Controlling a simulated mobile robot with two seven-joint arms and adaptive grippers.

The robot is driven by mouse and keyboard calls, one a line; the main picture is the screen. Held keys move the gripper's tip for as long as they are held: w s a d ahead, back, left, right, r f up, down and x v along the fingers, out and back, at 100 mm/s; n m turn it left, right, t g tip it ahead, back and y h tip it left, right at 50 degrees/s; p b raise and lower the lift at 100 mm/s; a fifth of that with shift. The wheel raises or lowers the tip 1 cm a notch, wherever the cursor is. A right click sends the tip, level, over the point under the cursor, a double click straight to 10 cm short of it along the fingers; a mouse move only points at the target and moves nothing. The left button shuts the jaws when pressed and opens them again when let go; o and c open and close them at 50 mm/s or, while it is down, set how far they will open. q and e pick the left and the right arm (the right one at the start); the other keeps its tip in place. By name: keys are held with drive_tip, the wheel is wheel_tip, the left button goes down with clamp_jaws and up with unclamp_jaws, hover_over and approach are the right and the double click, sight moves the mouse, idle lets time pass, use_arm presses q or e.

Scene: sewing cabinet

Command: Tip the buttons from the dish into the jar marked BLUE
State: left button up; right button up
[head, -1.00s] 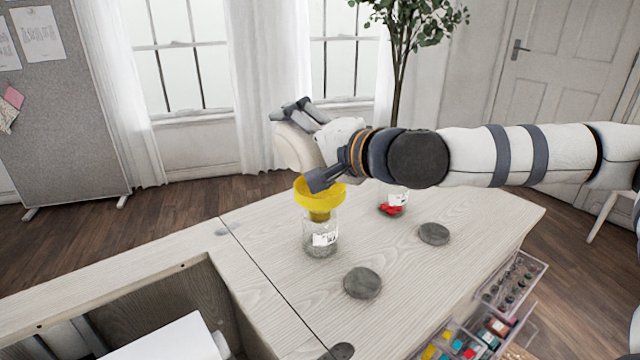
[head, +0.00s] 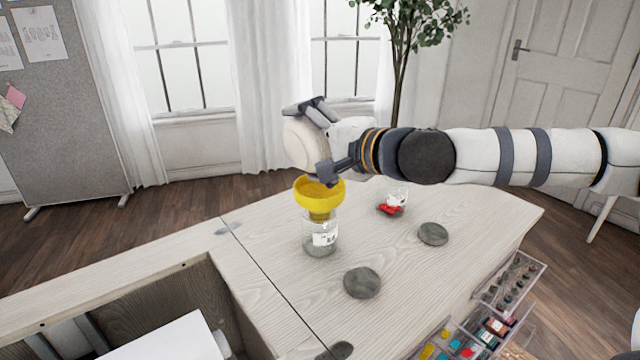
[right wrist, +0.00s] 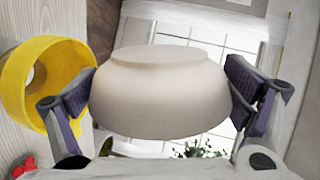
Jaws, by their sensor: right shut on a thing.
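My right gripper (head: 311,142) is shut on a cream dish (head: 299,146), holding it tipped on its side above and behind the yellow funnel. The right wrist view shows the dish (right wrist: 158,95) between both fingers, its outside and foot towards the camera; its inside is hidden. The yellow funnel (head: 319,196) sits upright in the mouth of a clear glass jar (head: 320,240). It also shows at the left of the right wrist view (right wrist: 40,85). The jar's white label is too small to read, and no buttons can be made out inside. My left gripper is out of view.
Grey round discs (head: 362,283) (head: 433,233) lie on the wooden top (head: 400,260). Open clear drawers (head: 470,340) jut out at the front right. An open recess (head: 160,310) lies at left.

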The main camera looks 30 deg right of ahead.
drive_tip(key=shift+d+r+m+y, duration=0.1)
drive_tip(key=shift+d+m+y, duration=0.3)
drive_tip(key=shift+m, duration=0.4)
idle(0.4)
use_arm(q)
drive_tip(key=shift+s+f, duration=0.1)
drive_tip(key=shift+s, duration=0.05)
use_arm(e)
drive_tip(key=shift+w+d+m, duration=0.1)
drive_tip(key=shift+d+m, duration=0.25)
drive_tip(key=shift+m, duration=0.15)
